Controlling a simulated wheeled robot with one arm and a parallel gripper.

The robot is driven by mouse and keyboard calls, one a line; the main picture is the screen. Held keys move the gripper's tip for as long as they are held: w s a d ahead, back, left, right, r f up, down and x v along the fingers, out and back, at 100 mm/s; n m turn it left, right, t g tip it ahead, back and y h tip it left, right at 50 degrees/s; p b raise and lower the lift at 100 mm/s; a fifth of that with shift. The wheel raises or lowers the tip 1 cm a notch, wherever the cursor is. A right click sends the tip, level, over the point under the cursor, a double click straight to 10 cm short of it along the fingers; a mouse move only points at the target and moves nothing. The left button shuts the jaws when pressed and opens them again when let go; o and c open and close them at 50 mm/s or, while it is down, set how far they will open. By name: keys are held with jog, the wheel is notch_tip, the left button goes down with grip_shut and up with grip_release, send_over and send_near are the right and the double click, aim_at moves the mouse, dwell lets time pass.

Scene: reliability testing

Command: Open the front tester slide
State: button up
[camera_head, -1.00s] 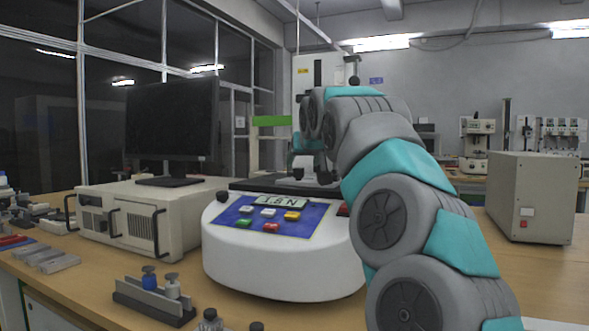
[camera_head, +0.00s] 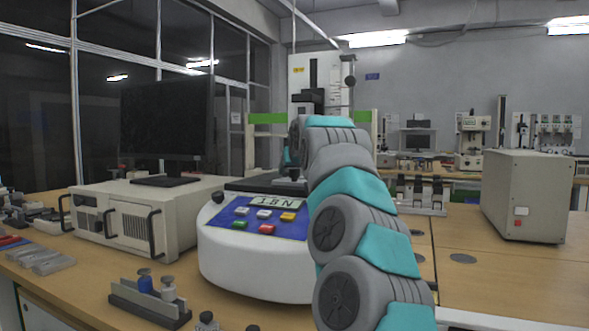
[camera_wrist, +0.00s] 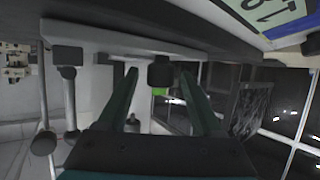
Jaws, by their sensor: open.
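The front tester has a white rounded base (camera_head: 250,262) with a blue keypad panel and a small display (camera_head: 277,203). Behind it rises its pale column with a dark slide block (camera_head: 308,100). The display also shows at the top right of the wrist view (camera_wrist: 272,12). My gripper (camera_wrist: 160,76) is open, with one dark teal finger on either side of a dark round knob (camera_wrist: 160,70). In the head view my arm hides most of the gripper and part of the tester.
A monitor (camera_head: 165,120) stands on a beige instrument box (camera_head: 135,218) at the left. A beige cabinet (camera_head: 527,195) stands at the right. A small fixture with two knobs (camera_head: 150,300) lies at the front. Bench between tester and cabinet is mostly clear.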

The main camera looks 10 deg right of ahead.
jog(key=shift+c, duration=0.2)
grip_shut()
dwell(0.3)
dwell(0.8)
